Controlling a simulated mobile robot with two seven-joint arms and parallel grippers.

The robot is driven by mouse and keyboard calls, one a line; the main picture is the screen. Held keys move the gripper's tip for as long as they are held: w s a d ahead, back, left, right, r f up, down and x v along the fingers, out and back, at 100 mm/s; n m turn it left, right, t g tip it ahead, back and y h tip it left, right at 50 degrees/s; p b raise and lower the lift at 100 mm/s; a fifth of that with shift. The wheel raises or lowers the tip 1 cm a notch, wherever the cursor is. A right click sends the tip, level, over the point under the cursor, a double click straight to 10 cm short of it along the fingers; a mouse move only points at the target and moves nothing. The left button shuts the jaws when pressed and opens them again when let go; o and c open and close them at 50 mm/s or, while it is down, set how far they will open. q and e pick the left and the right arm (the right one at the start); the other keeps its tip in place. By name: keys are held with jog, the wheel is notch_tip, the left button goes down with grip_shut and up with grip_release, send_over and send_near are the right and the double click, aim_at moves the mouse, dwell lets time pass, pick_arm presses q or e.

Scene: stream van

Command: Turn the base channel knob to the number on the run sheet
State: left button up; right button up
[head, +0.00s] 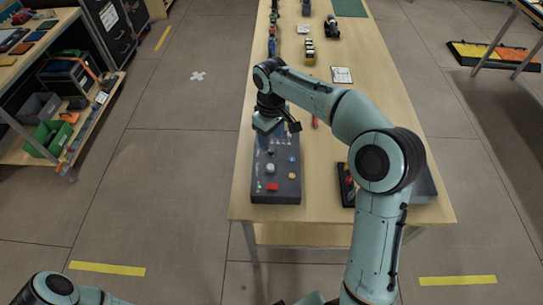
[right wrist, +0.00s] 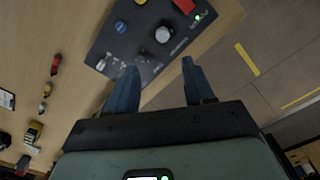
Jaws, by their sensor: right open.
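The dark grey base unit (head: 287,190) lies on the near left part of the table. Panel lettering is too small to read. My right gripper (right wrist: 160,88) is open and empty, above the far end of the unit, apart from the grey knob. A white printed sheet (head: 341,75) lies farther up the table; its text is unreadable. My left gripper is out of view.
A black device with a red part (head: 348,182) lies right of the unit, partly behind my right arm. A shelf with a green bin (head: 47,138) stands left, across clear floor.

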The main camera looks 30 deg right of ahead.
aim_at(271, 167)
jog(key=f, duration=0.4)
jog(key=f+b, duration=0.1)
jog(key=f, duration=0.7)
jog(key=shift+s+a, duration=0.2)
jog(key=shift+s, duration=0.1)
jog(key=shift+f, duration=0.5)
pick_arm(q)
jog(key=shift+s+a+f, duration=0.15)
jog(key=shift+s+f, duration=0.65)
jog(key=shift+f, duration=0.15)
pick_arm(e)
grip_shut()
